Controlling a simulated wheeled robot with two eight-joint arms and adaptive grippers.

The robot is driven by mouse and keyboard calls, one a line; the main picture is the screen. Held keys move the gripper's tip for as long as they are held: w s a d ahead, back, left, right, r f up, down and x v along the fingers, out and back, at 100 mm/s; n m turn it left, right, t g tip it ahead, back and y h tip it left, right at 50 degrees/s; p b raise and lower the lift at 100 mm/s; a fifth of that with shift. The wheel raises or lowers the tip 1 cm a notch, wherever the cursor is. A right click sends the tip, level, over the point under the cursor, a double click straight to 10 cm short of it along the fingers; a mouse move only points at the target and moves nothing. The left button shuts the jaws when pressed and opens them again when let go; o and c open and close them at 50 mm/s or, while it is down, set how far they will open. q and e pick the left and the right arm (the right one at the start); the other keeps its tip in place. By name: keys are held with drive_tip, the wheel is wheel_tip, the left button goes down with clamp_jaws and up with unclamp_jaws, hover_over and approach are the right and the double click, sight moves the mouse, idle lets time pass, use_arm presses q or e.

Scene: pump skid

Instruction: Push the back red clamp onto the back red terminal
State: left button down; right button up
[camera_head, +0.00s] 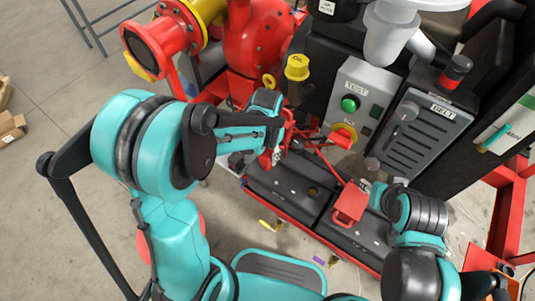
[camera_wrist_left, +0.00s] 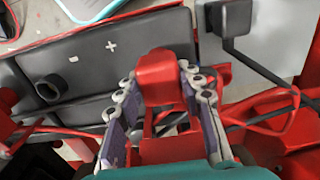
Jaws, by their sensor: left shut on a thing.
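My left gripper (camera_head: 276,156) reaches down over the far-left end of the black batteries. In the left wrist view its two fingers (camera_wrist_left: 165,92) are closed around a red clamp (camera_wrist_left: 162,70), one on each side. The clamp is above or against the battery edge near the plus mark; the terminal beneath it is hidden, so I cannot tell whether they touch. The near battery (camera_head: 283,190) has a minus and a plus mark, with a dark round post (camera_wrist_left: 48,87) near the minus. My right gripper (camera_head: 370,190) is beside another red block (camera_head: 350,204) on the other battery; its fingers are unclear.
Red cables run behind the batteries to the skid. A grey panel with a green button (camera_head: 349,104) and a belt cover (camera_head: 425,125) stand behind. A red pump (camera_head: 258,40) and a yellow oil cap (camera_head: 297,67) are close behind my left gripper.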

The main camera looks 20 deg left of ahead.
use_arm(q)
drive_tip(key=shift+f, duration=0.25)
drive_tip(key=c, duration=0.9)
unclamp_jaws()
wheel_tip(320, 180, up, 12)
